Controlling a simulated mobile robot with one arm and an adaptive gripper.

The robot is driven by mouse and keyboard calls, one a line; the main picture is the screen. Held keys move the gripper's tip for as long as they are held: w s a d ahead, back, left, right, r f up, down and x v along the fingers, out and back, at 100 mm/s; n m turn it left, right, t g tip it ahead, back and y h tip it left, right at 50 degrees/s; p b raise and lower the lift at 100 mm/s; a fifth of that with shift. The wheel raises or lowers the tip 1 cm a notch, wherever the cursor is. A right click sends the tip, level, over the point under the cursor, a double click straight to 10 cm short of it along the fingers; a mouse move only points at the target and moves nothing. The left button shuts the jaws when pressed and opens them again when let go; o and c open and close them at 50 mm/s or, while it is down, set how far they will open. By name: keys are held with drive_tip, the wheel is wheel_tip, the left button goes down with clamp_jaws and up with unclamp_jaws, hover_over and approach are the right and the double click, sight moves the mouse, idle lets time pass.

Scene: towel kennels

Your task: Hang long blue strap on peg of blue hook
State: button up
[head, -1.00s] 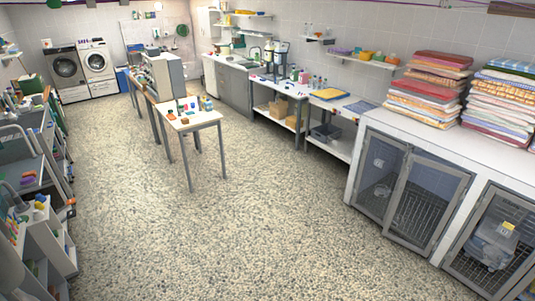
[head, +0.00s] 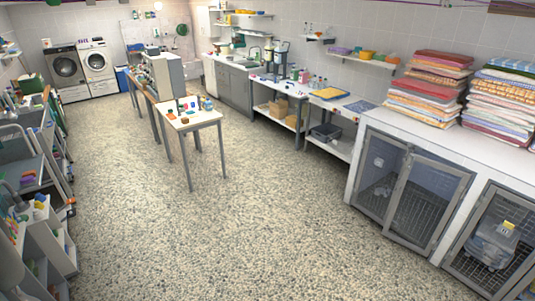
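I cannot make out a long blue strap or a blue hook with a peg in the head view. On the back wall, a white board (head: 135,33) and a round green coil (head: 182,30) hang near the far corner, too small to tell in detail. My gripper is not in view, so I cannot tell whether it holds anything.
Kennels with mesh doors (head: 425,202) line the right, with stacked towels (head: 427,88) on top. A small white table (head: 196,122) with little items stands mid-room. Shelved carts (head: 30,170) line the left. Washing machines (head: 96,62) stand at the back. The speckled floor (head: 215,235) is clear.

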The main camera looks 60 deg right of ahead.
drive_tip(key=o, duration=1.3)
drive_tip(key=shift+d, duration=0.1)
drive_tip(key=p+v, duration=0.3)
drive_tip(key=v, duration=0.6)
